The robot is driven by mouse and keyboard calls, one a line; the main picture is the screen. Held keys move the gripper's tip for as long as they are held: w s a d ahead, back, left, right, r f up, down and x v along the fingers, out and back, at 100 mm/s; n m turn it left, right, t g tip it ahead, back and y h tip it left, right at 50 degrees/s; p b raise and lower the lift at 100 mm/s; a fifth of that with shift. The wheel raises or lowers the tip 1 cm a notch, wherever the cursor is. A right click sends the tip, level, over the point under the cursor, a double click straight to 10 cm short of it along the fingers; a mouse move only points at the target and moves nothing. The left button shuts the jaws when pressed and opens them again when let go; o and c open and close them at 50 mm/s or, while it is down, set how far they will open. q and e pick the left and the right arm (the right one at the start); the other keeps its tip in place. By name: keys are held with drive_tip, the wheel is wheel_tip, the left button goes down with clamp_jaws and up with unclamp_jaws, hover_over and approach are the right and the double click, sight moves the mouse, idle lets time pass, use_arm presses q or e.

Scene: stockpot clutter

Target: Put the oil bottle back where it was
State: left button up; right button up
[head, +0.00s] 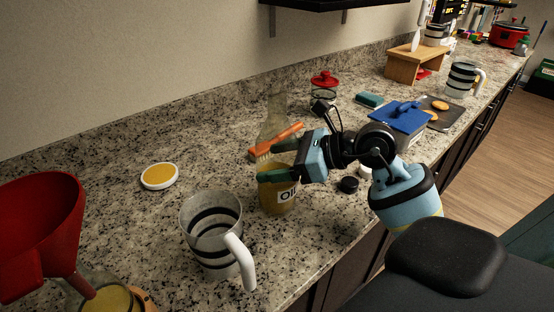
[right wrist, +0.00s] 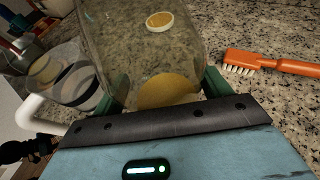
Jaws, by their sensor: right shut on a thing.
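The oil bottle (head: 278,197) is clear glass with yellow oil in its lower part and a label of which "OI" shows. It is upright near the middle of the counter in the head view. My right gripper (head: 272,171) is shut on its body from the right. In the right wrist view the bottle (right wrist: 135,45) sits between the green fingers of the gripper (right wrist: 165,88). I cannot tell whether its base touches the counter. My left gripper is not in view.
A striped pitcher (head: 211,222) stands close in front. An orange brush (head: 283,138) lies behind the bottle. A red funnel (head: 40,225) is at left, a yellow-topped white lid (head: 159,176) at back left. A black cap (head: 349,185) and blue-lidded box (head: 402,118) are right.

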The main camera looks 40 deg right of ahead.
drive_tip(key=o, duration=1.2)
drive_tip(key=shift+f, duration=0.1)
drive_tip(key=o, duration=0.4)
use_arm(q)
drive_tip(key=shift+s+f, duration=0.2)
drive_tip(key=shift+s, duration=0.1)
use_arm(e)
drive_tip(key=shift+r, duration=0.35)
drive_tip(key=shift+s+d, duration=0.25)
drive_tip(key=shift+s, duration=0.05)
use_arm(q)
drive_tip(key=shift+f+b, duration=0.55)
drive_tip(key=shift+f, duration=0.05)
use_arm(e)
drive_tip(key=v, duration=1.1)
